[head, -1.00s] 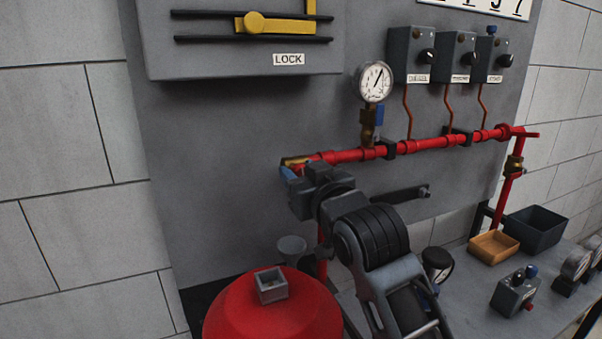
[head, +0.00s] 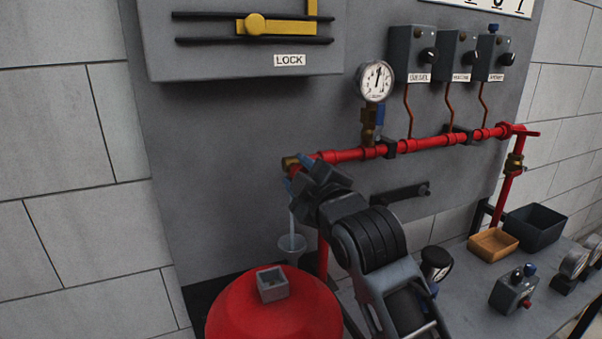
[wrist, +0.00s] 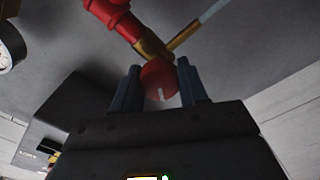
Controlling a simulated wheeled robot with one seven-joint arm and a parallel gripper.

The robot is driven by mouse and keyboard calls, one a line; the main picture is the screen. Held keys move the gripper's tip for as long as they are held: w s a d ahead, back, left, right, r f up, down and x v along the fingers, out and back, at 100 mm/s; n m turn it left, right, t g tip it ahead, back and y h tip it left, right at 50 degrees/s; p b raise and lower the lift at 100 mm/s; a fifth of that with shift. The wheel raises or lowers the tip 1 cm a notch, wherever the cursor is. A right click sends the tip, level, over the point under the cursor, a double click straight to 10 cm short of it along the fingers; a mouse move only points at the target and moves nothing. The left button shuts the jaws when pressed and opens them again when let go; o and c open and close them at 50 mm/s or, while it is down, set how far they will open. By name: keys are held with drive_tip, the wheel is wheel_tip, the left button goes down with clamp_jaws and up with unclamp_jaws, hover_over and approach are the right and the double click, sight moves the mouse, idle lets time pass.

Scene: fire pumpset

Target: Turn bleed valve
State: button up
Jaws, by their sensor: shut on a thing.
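The bleed valve's round red knob (wrist: 160,80) with a white mark sits between my two blue fingers in the wrist view. My gripper (wrist: 161,84) is shut on it. Behind the knob are a brass body and a brass spout (wrist: 183,36) on the end of the red pipe. In the head view my gripper (head: 296,172) is at the pipe's left end and mostly hides the knob. A pale stream of water (head: 292,218) falls from there into a grey funnel (head: 291,247). The pressure gauge (head: 376,81) above the pipe has its needle almost upright.
The red pipe (head: 430,144) runs right along the grey panel. Three switch boxes (head: 460,55) hang above it. A red rounded tank (head: 245,315) stands below my gripper. A bench at right holds an orange tray (head: 493,243), a dark bin (head: 536,230) and a small control box (head: 514,291).

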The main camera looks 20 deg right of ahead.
drive_tip(key=n, duration=0.4)
drive_tip(key=shift+a+n, duration=0.15)
drive_tip(key=shift+n, duration=0.15)
drive_tip(key=shift+f+n, duration=0.1)
drive_tip(key=shift+n, duration=1.8)
drive_tip(key=o, duration=1)
drive_tip(key=shift+f, duration=0.1)
drive_tip(key=s+b, duration=0.1)
drive_tip(key=s, duration=0.6)
drive_tip(key=shift+s, duration=0.4)
